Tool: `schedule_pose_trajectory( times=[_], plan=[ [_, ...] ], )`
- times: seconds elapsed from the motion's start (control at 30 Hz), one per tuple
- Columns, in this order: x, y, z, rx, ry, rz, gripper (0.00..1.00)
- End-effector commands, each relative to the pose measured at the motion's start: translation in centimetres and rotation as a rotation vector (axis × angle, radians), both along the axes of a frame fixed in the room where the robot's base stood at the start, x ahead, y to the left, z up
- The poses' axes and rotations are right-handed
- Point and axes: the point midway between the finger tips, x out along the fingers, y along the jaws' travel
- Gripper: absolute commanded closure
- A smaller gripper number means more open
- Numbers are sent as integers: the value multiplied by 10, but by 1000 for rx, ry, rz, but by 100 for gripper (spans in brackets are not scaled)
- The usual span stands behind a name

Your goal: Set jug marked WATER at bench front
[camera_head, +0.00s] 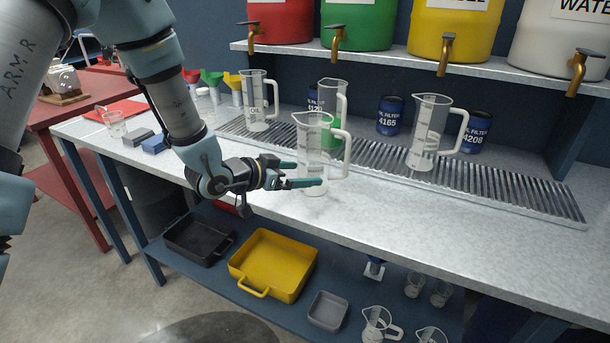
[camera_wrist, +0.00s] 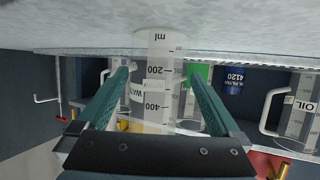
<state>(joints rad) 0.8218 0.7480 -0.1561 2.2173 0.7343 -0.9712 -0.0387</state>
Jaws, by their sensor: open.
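A clear measuring jug (camera_head: 312,135) stands upright on the bench top (camera_head: 395,215), in front of the metal grate and near the front edge. Its handle points right in the head view. My gripper (camera_head: 306,174) is at its lower body, with one green finger on each side. In the wrist view, which is upside down, the jug (camera_wrist: 158,90) shows its ml scale between my open fingers (camera_wrist: 159,76). A label beginning "WA" shows beside the scale, partly hidden by a finger. I cannot tell whether the fingers touch the jug.
On the grate (camera_head: 500,188) stand an OIL jug (camera_head: 257,105), another jug (camera_head: 333,95) close behind, and a right-hand jug (camera_head: 423,140). Blue oil filters (camera_head: 390,115) stand behind. Coloured tapped drums line the shelf above. The front right bench top is clear. Trays (camera_head: 270,265) lie below.

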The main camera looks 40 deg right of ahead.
Motion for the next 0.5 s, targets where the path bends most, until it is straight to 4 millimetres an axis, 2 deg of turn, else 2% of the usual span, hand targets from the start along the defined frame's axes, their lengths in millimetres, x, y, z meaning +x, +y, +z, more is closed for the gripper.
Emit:
schedule_pose_trajectory(
  times=[0.3, 0.5],
  plan=[
    [5, 63, 24, -1, -2, 2, 0],
    [6, 86, 35, -1, -1, 0, 0]
  ],
)
